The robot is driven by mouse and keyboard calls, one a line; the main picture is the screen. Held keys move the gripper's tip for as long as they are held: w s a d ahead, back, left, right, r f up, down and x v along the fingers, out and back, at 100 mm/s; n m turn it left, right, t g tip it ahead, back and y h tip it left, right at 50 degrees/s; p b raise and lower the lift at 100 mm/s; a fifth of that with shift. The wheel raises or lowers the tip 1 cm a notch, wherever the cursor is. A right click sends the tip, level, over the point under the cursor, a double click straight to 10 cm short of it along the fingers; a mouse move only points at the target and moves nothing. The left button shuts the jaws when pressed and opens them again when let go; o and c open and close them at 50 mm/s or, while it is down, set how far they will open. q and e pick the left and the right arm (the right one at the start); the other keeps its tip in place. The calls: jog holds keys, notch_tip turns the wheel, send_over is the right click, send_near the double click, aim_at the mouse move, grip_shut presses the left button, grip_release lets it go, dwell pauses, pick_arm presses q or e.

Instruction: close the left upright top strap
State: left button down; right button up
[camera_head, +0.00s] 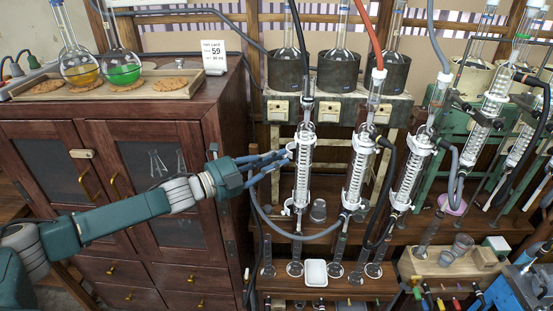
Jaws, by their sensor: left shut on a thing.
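The left upright condenser (303,180) is the leftmost of the glass condensers with white coils, and it stands nearly vertical. My left gripper (284,159) reaches in from the left to the upper left side of this condenser. Its blue fingers are shut on a small pale piece there, which looks like the top strap (292,147). The fingers cover part of it, so I cannot tell whether the strap is open or closed. A lower white strap (289,207) shows near the condenser's bottom end. My right gripper is not in view.
More condensers (359,175) stand close to the right, with hoses looping between them. Dark heating mantles (338,72) with flasks stand behind. A wooden cabinet (120,180) fills the left, with a tray of flasks on top. A white dish (316,273) lies below.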

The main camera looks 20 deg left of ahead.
pick_arm(q)
jog(key=shift+f, duration=0.15)
jog(key=w+d+n+t+y+b, duration=0.1)
jog(key=d+n+y+b, duration=0.7)
jog(key=y, duration=1)
jog(key=shift+w+d+n+t+b, duration=0.35)
jog(key=shift+n+t+b, duration=0.45)
jog(key=shift+n, duration=1.4)
jog(key=c, duration=1.8)
grip_release()
jog(key=shift+o, duration=0.2)
notch_tip(320, 180, up, 10)
